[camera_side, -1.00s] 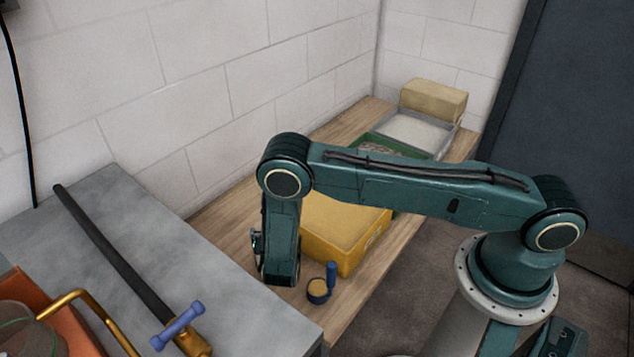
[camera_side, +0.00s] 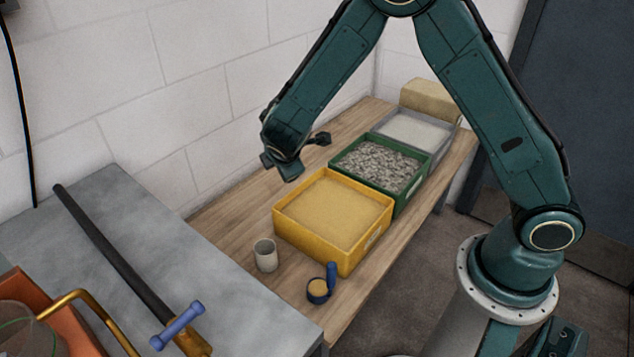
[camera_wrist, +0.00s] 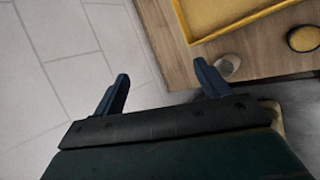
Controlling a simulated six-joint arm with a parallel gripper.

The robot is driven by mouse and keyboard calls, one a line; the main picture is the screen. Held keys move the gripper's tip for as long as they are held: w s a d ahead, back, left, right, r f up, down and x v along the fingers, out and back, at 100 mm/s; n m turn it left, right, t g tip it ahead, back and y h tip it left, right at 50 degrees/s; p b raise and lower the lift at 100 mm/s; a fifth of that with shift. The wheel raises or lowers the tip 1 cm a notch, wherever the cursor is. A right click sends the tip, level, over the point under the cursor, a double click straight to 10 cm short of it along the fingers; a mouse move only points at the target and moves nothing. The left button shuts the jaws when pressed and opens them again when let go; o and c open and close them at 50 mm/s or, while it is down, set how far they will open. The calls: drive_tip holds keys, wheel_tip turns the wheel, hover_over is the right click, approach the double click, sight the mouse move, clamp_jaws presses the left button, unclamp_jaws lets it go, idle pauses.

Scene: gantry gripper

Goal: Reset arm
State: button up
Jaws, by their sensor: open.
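My gripper (camera_wrist: 160,88) shows in the wrist view with its two dark fingers spread apart and nothing between them. In the side view my gripper (camera_side: 303,150) hangs in the air above the back of the wooden bench, near the wall. A grey cup (camera_side: 265,255) stands upright on the bench, in front of the yellow bin; it also shows in the wrist view (camera_wrist: 229,66), beyond the right fingertip. A blue-handled scoop (camera_side: 320,289) with tan contents sits to the right of the cup. The gripper is apart from both.
The wooden bench (camera_side: 222,217) carries a yellow bin (camera_side: 357,255) of tan grains, a green bin (camera_side: 411,190) of grey gravel, a grey tray (camera_side: 446,143) and a tan block (camera_side: 432,99). A grey table (camera_side: 140,215) at left holds a dark rod (camera_side: 105,248). The wall is close behind.

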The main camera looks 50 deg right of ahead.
drive_tip(key=s+d+r+m+g+y, duration=0.1)
drive_tip(key=s+d+r+m+y, duration=0.2)
drive_tip(key=s+r+m, duration=0.85)
drive_tip(key=s+r+y, duration=0.1)
drive_tip(key=s+r, duration=0.2)
drive_tip(key=s, duration=0.4)
drive_tip(key=s+r+m, duration=0.1)
drive_tip(key=s+r, duration=0.2)
drive_tip(key=s, duration=0.4)
drive_tip(key=s+a+r+m+y, duration=0.1)
drive_tip(key=s+r, duration=0.2)
drive_tip(key=s, duration=0.3)
drive_tip(key=shift+s+r+y, duration=0.3)
drive_tip(key=shift+s+r, duration=0.1)
